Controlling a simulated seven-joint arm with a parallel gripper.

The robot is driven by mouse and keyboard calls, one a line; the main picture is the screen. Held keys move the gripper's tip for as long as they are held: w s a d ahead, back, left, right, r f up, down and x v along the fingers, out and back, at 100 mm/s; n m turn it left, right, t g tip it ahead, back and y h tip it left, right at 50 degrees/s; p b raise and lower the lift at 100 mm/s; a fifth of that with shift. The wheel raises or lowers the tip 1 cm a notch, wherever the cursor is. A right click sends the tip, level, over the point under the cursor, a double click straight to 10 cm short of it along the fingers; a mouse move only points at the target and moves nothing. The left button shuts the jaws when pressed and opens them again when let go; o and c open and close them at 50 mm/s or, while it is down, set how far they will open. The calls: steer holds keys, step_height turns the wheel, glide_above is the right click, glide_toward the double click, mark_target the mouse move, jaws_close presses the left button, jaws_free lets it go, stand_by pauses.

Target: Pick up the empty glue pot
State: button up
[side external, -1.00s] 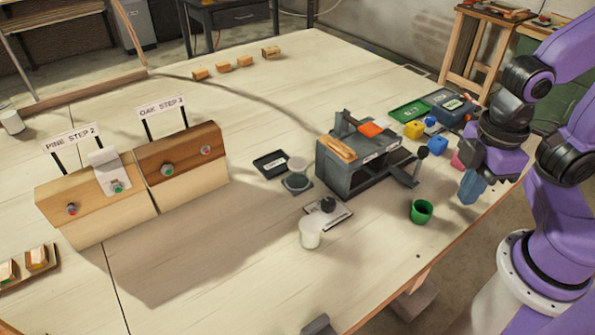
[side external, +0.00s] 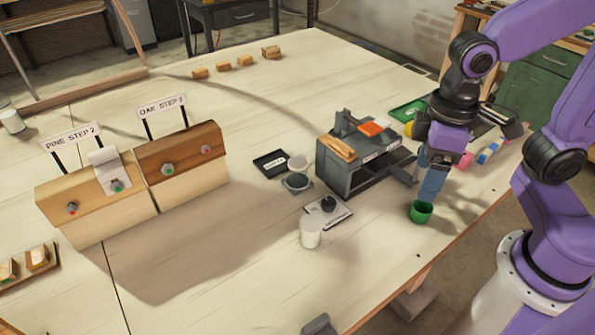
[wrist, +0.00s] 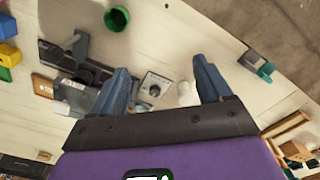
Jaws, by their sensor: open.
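A green pot (side external: 421,213) stands upright near the table's right front edge; it also shows in the wrist view (wrist: 117,18), where its open top looks dark inside. A white pot (side external: 311,233) stands to its left and shows partly in the wrist view (wrist: 186,92). No label tells me which is the empty glue pot. My gripper (side external: 430,194) is close over the green pot in the side view. In the wrist view my open fingers (wrist: 160,65) have nothing gripped between them, and the green pot lies beyond the left fingertip.
A grey box-like stand (side external: 350,178) with wooden pieces and an orange block is left of my gripper. A pad with a black knob (side external: 328,207) lies by the white pot. A green tray (side external: 408,111) is behind.

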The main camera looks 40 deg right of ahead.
steer(key=w+a+r+m, duration=0.1)
steer(key=w+a+m, duration=0.2)
steer(key=w+m, duration=0.3)
steer(key=w+a+r+m, duration=0.1)
steer(key=w+a+m, duration=0.25)
steer(key=w, duration=0.45)
steer(key=m, duration=1.1)
glide_toward(298, 161)
step_height(298, 161, down, 12)
steer(key=shift+a+f, duration=0.1)
steer(key=shift+f, duration=0.05)
steer(key=c, duration=1.1)
